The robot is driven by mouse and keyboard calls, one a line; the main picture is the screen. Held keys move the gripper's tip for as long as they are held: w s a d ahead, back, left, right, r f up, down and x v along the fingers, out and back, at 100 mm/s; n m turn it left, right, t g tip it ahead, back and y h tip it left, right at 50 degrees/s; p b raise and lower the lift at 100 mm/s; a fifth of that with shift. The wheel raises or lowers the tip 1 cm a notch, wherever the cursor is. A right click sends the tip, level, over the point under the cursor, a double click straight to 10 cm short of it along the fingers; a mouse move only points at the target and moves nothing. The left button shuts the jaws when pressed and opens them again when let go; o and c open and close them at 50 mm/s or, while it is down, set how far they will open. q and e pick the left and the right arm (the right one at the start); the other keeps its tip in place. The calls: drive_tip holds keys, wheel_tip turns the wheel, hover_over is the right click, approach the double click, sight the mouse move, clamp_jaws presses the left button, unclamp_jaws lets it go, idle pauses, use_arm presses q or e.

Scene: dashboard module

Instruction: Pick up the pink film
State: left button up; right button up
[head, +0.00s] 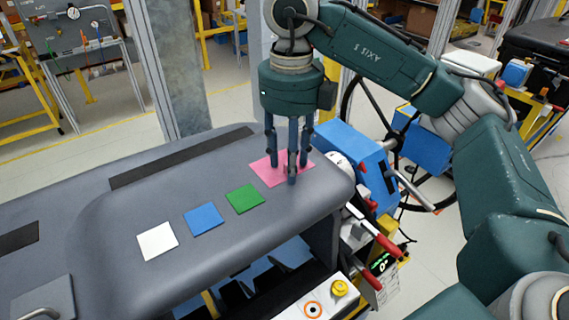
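The pink film (268,175) is a flat square on the right end of the grey dashboard module (150,210). My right gripper (287,168) points straight down over it, and its fingers hide part of the film. The fingers are spread apart, with no object visible between them. The fingertips are at or just above the film; I cannot tell whether they touch it. My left gripper is not in view.
A green square (245,198), a blue square (203,219) and a white square (157,241) lie in a row left of the film. A blue box (350,150) and red-handled tools (384,226) are beyond the module's right end. A control panel (320,303) sits at the bottom.

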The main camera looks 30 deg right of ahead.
drive_tip(key=shift+s, duration=0.1)
drive_tip(key=c, duration=0.8)
